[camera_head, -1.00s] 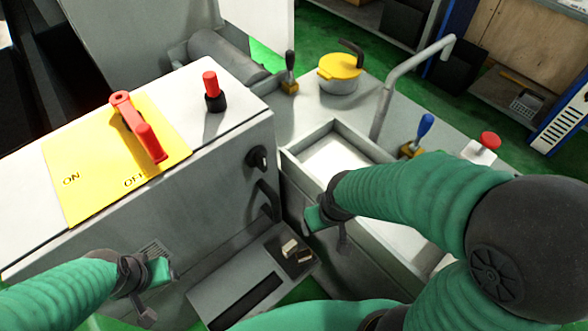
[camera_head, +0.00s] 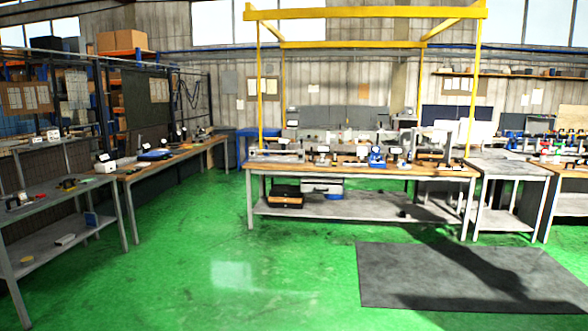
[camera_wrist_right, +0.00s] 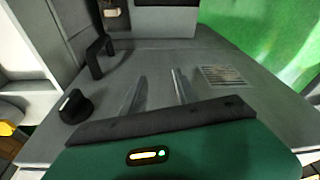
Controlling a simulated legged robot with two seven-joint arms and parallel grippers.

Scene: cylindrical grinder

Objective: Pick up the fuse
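A small beige block (camera_wrist_right: 112,12), possibly the fuse, shows at the top edge of the right wrist view in a dark recess. It is small and partly cut off, so I cannot be sure. My right gripper (camera_wrist_right: 158,90) is open, with its two fingers apart and nothing between them. It is over the grey machine panel (camera_wrist_right: 200,50), with the beige block beyond the fingertips at upper left. My left gripper is not in view. The head view shows neither arm and no fuse that I can make out.
A black handle (camera_wrist_right: 100,58) and a black knob (camera_wrist_right: 75,107) stick out left of the fingers. A vent (camera_wrist_right: 222,75) is on the right. In the head view, a workbench (camera_head: 350,170), a dark mat (camera_head: 440,275) and side tables surround open green floor (camera_head: 200,250).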

